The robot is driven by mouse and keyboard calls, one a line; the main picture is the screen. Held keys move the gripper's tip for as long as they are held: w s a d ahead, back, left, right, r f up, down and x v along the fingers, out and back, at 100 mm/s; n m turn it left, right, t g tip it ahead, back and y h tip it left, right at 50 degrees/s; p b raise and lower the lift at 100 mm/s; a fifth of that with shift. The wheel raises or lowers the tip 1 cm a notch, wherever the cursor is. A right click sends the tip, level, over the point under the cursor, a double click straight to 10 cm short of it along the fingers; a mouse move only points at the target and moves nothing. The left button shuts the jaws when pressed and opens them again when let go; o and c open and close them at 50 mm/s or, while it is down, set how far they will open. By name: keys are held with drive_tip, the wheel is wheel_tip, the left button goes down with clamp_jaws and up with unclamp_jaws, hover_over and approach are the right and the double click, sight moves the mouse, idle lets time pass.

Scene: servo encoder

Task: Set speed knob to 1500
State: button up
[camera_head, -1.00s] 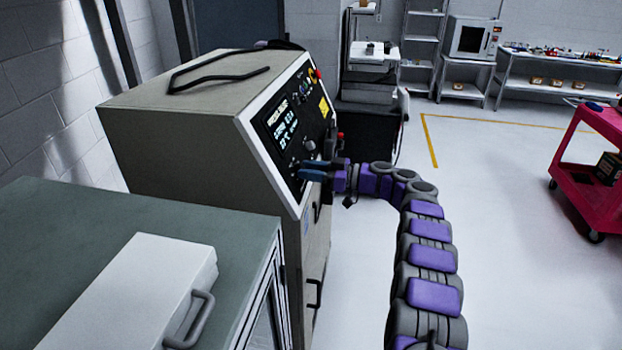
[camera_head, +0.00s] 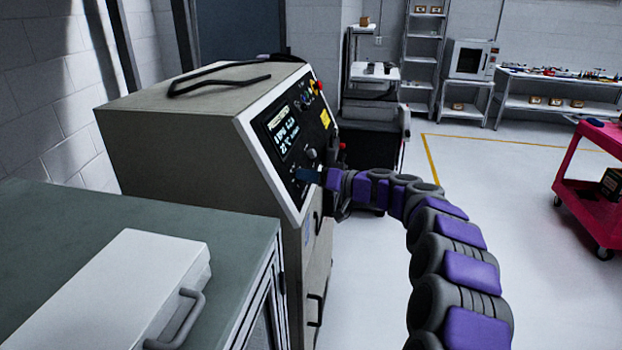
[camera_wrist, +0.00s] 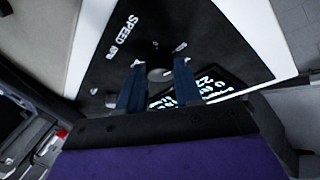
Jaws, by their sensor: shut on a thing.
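The machine's dark sloped control panel (camera_head: 298,135) shows in the middle of the head view. A lit display (camera_head: 283,132) sits on it; its digits are too blurred to read. My gripper (camera_head: 308,175) is at the lower part of the panel. In the wrist view, the two blue fingers of my gripper (camera_wrist: 159,72) stand on either side of the round grey speed knob (camera_wrist: 158,74) and are shut on it. A "SPEED RPM" label (camera_wrist: 127,35) shows near it. The knob's pointer and scale cannot be read.
Another grey knob (camera_head: 311,154) sits just above my gripper. A red button (camera_head: 319,85) is at the panel's top. A green-topped cabinet (camera_head: 215,225) with a white case (camera_head: 120,290) stands at front left. A red cart (camera_head: 590,185) is at right. The floor between is clear.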

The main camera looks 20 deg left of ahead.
drive_tip(key=m+p, duration=0.1)
drive_tip(key=m+h+p, duration=0.1)
drive_tip(key=m, duration=0.1)
drive_tip(key=shift+s+r+t, duration=0.1)
drive_tip(key=shift+r+t, duration=0.25)
drive_tip(key=shift+t, duration=0.05)
drive_tip(key=m+g+h+p, duration=0.1)
drive_tip(key=m+p, duration=0.4)
drive_tip(key=p, duration=0.6)
drive_tip(key=m+g+h+p, duration=0.1)
drive_tip(key=m+h+p, duration=0.2)
drive_tip(key=p, duration=0.9)
drive_tip(key=r+m+g+h+p, duration=0.1)
drive_tip(key=m+h+p, duration=0.1)
drive_tip(key=m+p, duration=0.6)
drive_tip(key=shift+w+a+m+p, duration=0.3)
drive_tip(key=shift+a+p, duration=0.1)
drive_tip(key=shift+p, duration=1.3)
drive_tip(key=shift+g+h, duration=0.3)
drive_tip(key=shift+f+m, duration=0.15)
drive_tip(key=shift+m, duration=0.15)
